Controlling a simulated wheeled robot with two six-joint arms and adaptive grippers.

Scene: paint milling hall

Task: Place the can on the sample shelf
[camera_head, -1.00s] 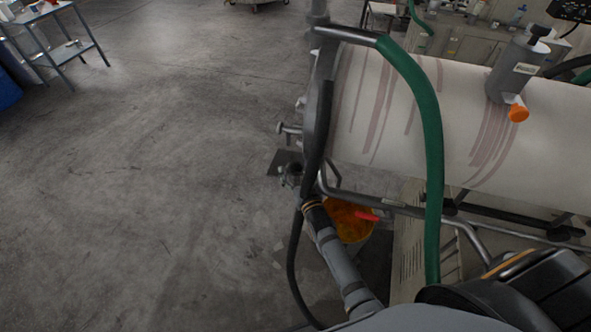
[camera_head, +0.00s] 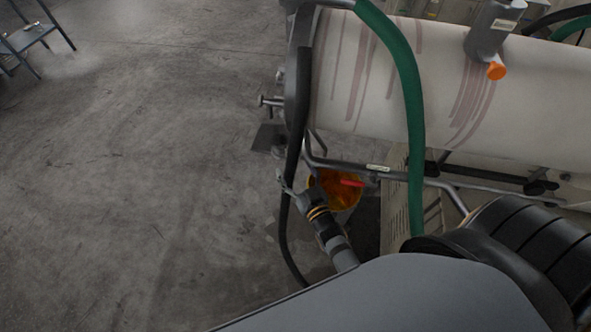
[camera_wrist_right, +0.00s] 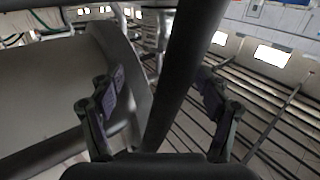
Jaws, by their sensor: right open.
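No can can be made out for sure in either view. My right gripper (camera_head: 297,178) is open beside the lower left end of the pale drum, left of an orange bucket. In the right wrist view its two fingers (camera_wrist_right: 160,98) stand wide apart. A dark bar or hose crosses the picture between them, and I cannot tell how near it is. Part of a blue-grey shelf stand (camera_head: 28,38), perhaps the sample shelf, shows at the far top left of the head view, with its top cut off. My left gripper is not in view.
The large pale drum (camera_head: 440,80) with reddish streaks fills the upper right. A green hose (camera_head: 408,90) hangs over it. The orange bucket (camera_head: 340,196) with a red piece at its rim stands below. The concrete floor (camera_head: 130,170) to the left is clear.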

